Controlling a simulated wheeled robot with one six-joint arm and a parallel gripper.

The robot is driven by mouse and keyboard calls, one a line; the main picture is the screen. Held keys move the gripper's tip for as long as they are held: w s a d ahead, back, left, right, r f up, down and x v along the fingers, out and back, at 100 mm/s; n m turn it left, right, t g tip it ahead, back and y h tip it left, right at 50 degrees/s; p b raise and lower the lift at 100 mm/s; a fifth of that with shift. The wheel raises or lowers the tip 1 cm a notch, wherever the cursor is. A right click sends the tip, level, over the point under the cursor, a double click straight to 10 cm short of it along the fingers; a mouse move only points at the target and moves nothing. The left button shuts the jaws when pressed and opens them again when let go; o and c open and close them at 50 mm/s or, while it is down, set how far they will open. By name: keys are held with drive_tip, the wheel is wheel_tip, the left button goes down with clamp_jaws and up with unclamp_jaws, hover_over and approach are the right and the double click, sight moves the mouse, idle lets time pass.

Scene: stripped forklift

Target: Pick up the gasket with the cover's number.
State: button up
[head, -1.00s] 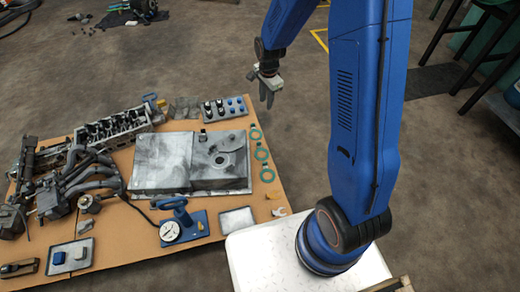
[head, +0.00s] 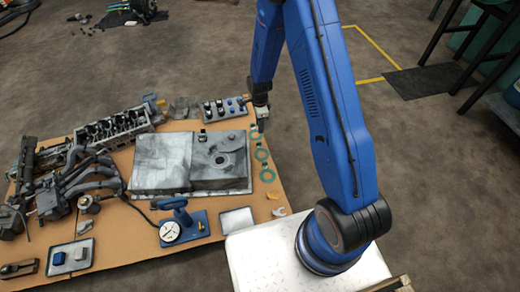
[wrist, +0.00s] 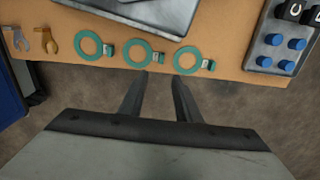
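Three green ring gaskets with small tags lie in a row along the board's edge. The wrist view shows the left gasket (wrist: 77,44), the middle gasket (wrist: 127,52) and the right gasket (wrist: 175,60). The tag numbers are too small to read. The big grey metal cover (head: 165,162) lies beside them; its edge also shows in the wrist view (wrist: 165,12). No number is readable on it. My gripper (head: 261,127) is at the far end of the row. In the wrist view my gripper (wrist: 160,75) is open and empty, its fingertips just below the middle and right gaskets.
A grey tray with blue-topped and black pieces (wrist: 262,58) is at the right in the wrist view. Two small tan and grey pieces (wrist: 52,42) lie at the left. Engine parts (head: 85,175) fill the board's left side. Bare floor lies beyond the board edge.

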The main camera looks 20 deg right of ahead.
hover_over(260, 143)
wheel_tip(260, 143, down, 8)
drive_tip(key=shift+a+r, duration=0.1)
drive_tip(key=shift+w+a+f, duration=0.1)
drive_tip(key=shift+w+f, duration=0.05)
drive_tip(key=shift+f, duration=1.25)
drive_tip(key=shift+w+a+f, duration=0.1)
drive_tip(key=shift+w+f, duration=0.05)
drive_tip(key=shift+f, duration=1.2)
clamp_jaws()
